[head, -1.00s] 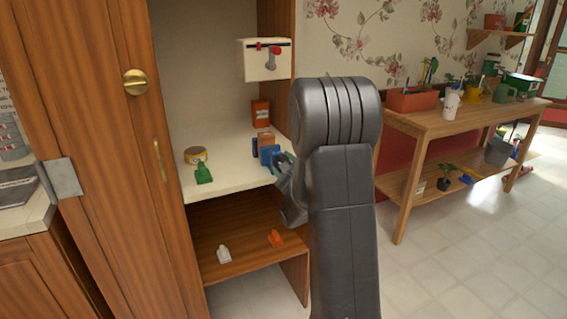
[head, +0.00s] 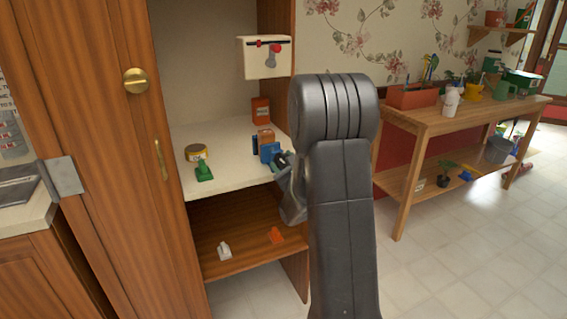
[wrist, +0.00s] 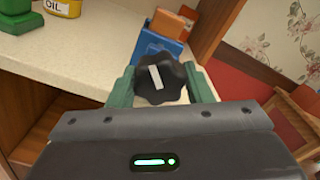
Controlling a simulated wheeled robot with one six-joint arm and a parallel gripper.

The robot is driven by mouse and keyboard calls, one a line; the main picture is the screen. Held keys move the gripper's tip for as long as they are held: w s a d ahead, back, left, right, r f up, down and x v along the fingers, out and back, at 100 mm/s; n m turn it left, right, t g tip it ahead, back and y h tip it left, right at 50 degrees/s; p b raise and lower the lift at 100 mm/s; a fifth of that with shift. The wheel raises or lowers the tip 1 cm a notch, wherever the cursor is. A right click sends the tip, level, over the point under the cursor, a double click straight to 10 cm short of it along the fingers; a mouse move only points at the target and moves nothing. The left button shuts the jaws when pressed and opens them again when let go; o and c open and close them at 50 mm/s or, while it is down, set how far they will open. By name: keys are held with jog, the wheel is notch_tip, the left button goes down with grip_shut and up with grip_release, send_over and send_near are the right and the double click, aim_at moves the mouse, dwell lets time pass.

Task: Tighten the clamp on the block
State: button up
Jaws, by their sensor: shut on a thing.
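The blue clamp (head: 268,152) stands near the right front edge of the pale cabinet shelf. An orange-brown block (head: 266,135) sits at it; both also show in the wrist view, the clamp (wrist: 160,48) in front of the block (wrist: 166,23). The clamp's black lobed knob (wrist: 157,83) has a white stripe, tilted slightly off upright in the picture. My gripper (wrist: 160,86) has its green fingers on either side of the knob, shut on it. In the head view my gripper (head: 283,163) is partly hidden by my arm. The contact between clamp jaw and block is not clear.
A green object (head: 204,171) and a yellow tin (head: 195,153) stand left on the shelf. A red box (head: 260,110) stands behind. The cabinet's side panel (wrist: 219,25) is close right of the clamp. A white wall box (head: 264,57) hangs above.

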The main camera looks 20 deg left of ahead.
jog(key=o, duration=1)
jog(key=v, duration=1.4)
